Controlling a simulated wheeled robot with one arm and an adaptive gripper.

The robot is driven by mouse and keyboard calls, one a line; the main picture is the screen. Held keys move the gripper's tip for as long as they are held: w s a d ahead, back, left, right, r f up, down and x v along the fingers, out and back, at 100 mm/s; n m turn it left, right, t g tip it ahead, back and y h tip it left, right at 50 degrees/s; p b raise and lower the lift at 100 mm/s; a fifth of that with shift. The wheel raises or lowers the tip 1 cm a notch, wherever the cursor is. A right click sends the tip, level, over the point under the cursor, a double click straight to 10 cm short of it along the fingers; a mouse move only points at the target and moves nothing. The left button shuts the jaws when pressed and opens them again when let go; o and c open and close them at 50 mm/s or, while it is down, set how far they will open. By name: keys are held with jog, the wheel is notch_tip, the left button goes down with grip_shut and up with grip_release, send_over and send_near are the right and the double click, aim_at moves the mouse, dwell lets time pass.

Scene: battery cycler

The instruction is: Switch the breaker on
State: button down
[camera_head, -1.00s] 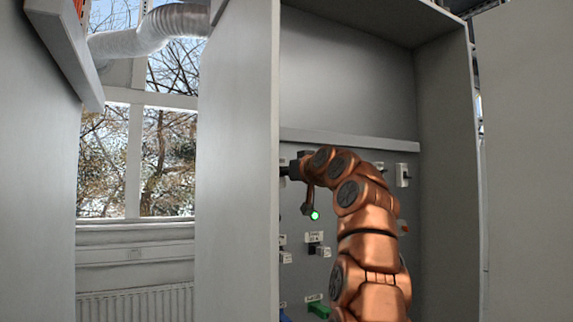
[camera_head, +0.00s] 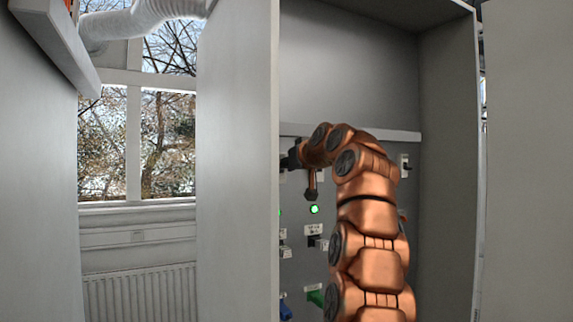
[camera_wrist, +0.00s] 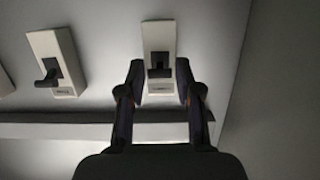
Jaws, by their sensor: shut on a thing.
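The breaker (camera_wrist: 159,42) in the wrist view is a pale upright block on the grey panel with a dark lever (camera_wrist: 160,71) near its lower end. My gripper (camera_wrist: 160,82) has one dark finger on each side of the breaker's lever end and is shut on it. Exact contact on the lever is hard to tell. In the head view my gripper (camera_head: 290,160) is at the panel's left, partly hidden by the cabinet's near wall, and the breaker it holds cannot be made out there.
A similar breaker (camera_wrist: 54,62) sits beside it in the wrist view. A ledge (camera_wrist: 80,128) runs along the panel close to the fingers. In the head view, a green lamp (camera_head: 314,209) and switches (camera_head: 315,243) lie below my arm. Cabinet side walls (camera_head: 237,160) close in the space.

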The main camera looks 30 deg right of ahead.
jog(key=shift+r, duration=0.15)
jog(key=c, duration=0.8)
grip_release()
jog(key=shift+s, duration=0.1)
jog(key=v, duration=1.1)
jog(key=shift+s, duration=0.35)
